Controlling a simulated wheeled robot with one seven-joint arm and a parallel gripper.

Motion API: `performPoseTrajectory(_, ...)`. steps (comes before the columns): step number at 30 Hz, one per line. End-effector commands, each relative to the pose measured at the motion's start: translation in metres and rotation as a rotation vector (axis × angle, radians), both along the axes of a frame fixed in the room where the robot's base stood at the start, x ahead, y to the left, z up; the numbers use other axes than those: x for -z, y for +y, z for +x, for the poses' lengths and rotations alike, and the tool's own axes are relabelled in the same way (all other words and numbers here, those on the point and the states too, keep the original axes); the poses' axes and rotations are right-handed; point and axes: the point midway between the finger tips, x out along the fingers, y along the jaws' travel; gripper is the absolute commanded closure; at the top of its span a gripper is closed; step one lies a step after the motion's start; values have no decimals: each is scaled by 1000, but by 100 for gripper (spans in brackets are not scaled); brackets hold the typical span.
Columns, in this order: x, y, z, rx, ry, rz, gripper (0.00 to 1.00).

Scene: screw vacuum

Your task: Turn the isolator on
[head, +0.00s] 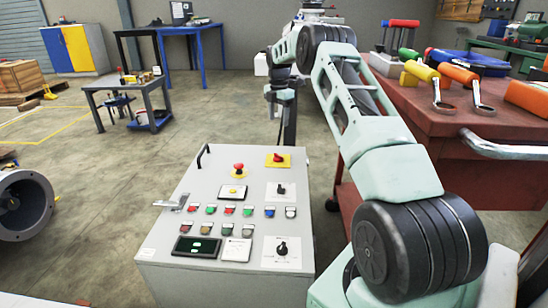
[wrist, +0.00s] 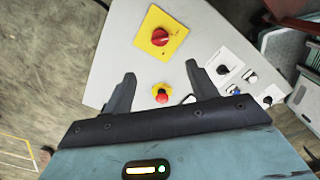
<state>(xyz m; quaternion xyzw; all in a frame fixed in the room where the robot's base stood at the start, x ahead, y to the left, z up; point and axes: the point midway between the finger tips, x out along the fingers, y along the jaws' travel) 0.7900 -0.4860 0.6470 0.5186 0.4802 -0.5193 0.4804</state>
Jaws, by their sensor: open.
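The isolator is a red rotary knob on a square yellow plate (head: 278,160), at the far right part of the grey control panel's sloped top (head: 215,170). In the wrist view the isolator knob (wrist: 160,37) lies beyond my fingertips, near the top centre. My gripper (wrist: 160,72) is open and empty, its two dark fingers spread apart and not touching the knob. A red mushroom button on a round yellow plate (head: 239,169) sits left of the isolator; in the wrist view this button (wrist: 162,97) shows between my fingers. The knob's setting is too small to read.
Black rotary switches (head: 281,190) and rows of coloured buttons (head: 229,210) are on the same panel. A metal handle (head: 172,204) is at its left. A red workbench with tools (head: 455,118) stands close on the right. The floor left of the panel is mostly clear.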

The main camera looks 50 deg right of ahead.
Motion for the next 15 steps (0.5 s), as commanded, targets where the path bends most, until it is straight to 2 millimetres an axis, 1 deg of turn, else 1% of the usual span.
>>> performPoseTrajectory(1,13,1,0,0,2,1,42)
performPoseTrajectory(15,112,1,0,1,2,2,42)
